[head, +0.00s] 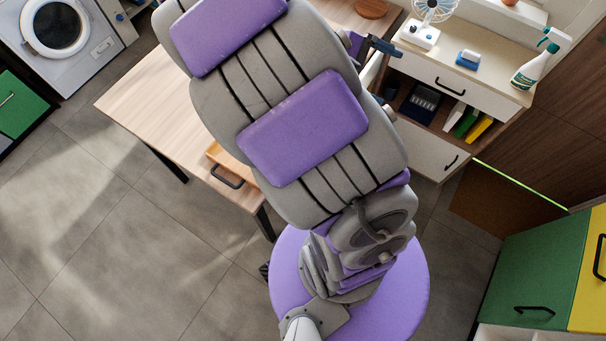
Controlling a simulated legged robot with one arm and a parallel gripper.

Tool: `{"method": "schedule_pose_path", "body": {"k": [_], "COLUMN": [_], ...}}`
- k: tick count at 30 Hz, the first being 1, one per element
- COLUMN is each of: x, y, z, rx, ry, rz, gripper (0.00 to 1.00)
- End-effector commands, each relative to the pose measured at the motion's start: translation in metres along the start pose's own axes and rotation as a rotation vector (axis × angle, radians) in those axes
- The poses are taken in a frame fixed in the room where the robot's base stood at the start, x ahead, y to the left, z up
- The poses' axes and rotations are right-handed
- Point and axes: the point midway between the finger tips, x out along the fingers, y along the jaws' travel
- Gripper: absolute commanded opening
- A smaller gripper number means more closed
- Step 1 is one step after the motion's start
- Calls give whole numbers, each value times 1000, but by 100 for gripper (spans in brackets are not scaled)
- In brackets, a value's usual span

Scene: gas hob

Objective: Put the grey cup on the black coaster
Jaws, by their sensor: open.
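Part of what looks like my gripper (381,47) shows as a dark, short finger beside a purple block, sticking out to the right from behind my own arm. It is over the gap between the wooden table (135,100) and the drawer unit (435,78). The rest of it is hidden behind my arm; I see nothing held. The grey cup and the black coaster do not show; my large grey and purple arm covers the middle of the table.
A round wooden piece (372,8) lies at the table's far edge. A washing machine (62,45) is at upper left, green-yellow cabinets (540,265) at lower right. The left floor is clear.

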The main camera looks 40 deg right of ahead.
Motion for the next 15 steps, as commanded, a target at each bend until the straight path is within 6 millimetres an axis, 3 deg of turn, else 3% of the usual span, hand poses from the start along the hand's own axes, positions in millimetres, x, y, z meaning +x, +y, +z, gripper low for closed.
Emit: {"method": "schedule_pose_path", "body": {"k": [8,15], "x": [-36,-84], "y": [-88,-166], "z": [43,75], "rx": [107,105], "ry": [220,414], "rz": [-350,-637], "gripper": [93,93]}}
